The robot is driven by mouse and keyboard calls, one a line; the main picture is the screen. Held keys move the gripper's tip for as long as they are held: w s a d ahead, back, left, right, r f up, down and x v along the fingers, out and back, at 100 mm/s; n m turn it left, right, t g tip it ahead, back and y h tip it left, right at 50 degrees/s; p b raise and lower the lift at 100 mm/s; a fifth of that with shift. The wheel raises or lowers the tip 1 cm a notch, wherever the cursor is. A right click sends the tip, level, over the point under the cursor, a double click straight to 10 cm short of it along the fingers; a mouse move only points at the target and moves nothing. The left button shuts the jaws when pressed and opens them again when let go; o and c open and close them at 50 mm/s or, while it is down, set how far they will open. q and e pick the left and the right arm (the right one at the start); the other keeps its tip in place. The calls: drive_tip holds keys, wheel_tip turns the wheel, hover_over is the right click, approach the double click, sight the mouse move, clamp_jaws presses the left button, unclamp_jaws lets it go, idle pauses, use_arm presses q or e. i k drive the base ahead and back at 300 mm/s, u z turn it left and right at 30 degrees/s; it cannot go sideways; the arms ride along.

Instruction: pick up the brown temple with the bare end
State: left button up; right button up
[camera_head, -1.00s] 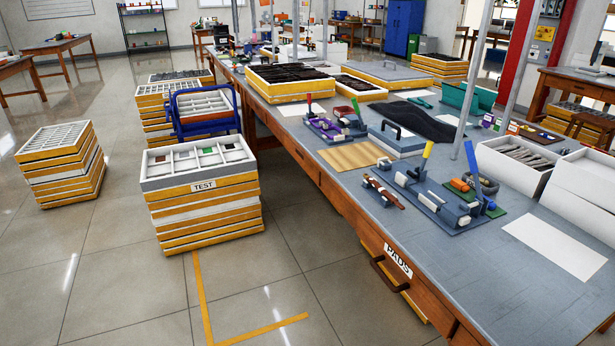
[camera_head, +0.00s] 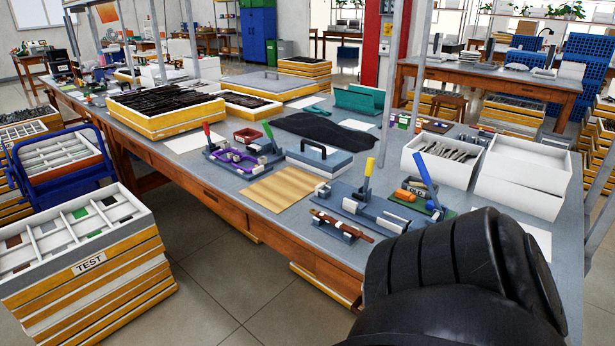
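A thin brown piece (camera_head: 342,225), which looks like the brown temple, lies across a small dark rest near the front edge of the workbench (camera_head: 400,262). It is too small to tell which end is bare. A large black rounded part of my own arm (camera_head: 460,285) fills the lower right of the head view and hides part of the bench. No fingertips of either gripper show in the view.
A grey clamp fixture (camera_head: 372,210) with a yellow handle stands just behind the brown piece. A striped wooden mat (camera_head: 283,187) lies to its left. A white box of dark strips (camera_head: 440,158) stands behind right. The TEST tray stack (camera_head: 90,262) stands on the floor at left.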

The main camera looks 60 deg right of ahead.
sight(328, 219)
drive_tip(key=z, duration=0.75)
drive_tip(key=i, duration=1)
drive_tip(key=z, duration=1.1)
